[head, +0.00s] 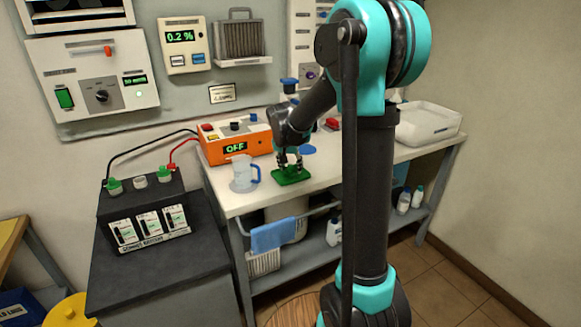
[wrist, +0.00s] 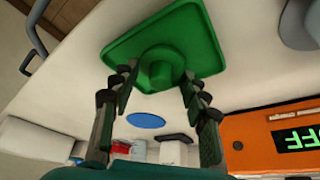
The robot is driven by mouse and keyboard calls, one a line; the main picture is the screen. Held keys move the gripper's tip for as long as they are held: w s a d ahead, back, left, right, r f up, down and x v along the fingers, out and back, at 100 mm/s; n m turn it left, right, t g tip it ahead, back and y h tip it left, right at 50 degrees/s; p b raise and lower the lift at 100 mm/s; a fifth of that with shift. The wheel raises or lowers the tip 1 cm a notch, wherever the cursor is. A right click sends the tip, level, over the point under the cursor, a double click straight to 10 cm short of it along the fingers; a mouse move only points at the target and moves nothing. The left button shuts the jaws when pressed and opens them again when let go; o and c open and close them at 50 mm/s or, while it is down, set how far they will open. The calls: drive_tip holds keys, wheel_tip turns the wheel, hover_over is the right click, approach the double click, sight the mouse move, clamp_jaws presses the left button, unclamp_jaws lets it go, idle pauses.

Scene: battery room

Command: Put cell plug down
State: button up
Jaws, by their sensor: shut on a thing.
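The green cell plug (wrist: 160,68) is a short round cap between my fingertips. It is over the middle of a square green tray (wrist: 205,35); I cannot tell whether it touches the tray. The tray (head: 291,179) lies near the front edge of the white bench in the head view. My gripper (head: 288,160) points down over the tray and is shut on the plug; it also shows in the wrist view (wrist: 157,90). In the head view the plug is hardly distinct from the tray.
A clear jug (head: 243,174) stands left of the tray, and an orange charger (head: 236,142) reading OFF is behind it. A blue disc (head: 308,150) lies behind the tray. The black battery (head: 145,212) with green plugs is at left. A white basin (head: 428,122) is at right.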

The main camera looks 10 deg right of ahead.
drive_tip(key=shift+f, duration=0.15)
drive_tip(key=o, duration=0.9)
drive_tip(key=shift+c, duration=0.2)
drive_tip(key=v, duration=1.2)
drive_tip(key=s+d+f+n+y, duration=0.1)
drive_tip(key=s+d+f+n, duration=0.1)
drive_tip(key=s+f, duration=0.7)
drive_tip(key=s+d+f+n+y, duration=0.1)
drive_tip(key=s+d+f+n, duration=0.2)
drive_tip(key=s+f, duration=0.6)
drive_tip(key=s+d, duration=0.1)
drive_tip(key=s, duration=0.7)
drive_tip(key=shift+s+f, duration=0.2)
drive_tip(key=shift+f, duration=0.1)
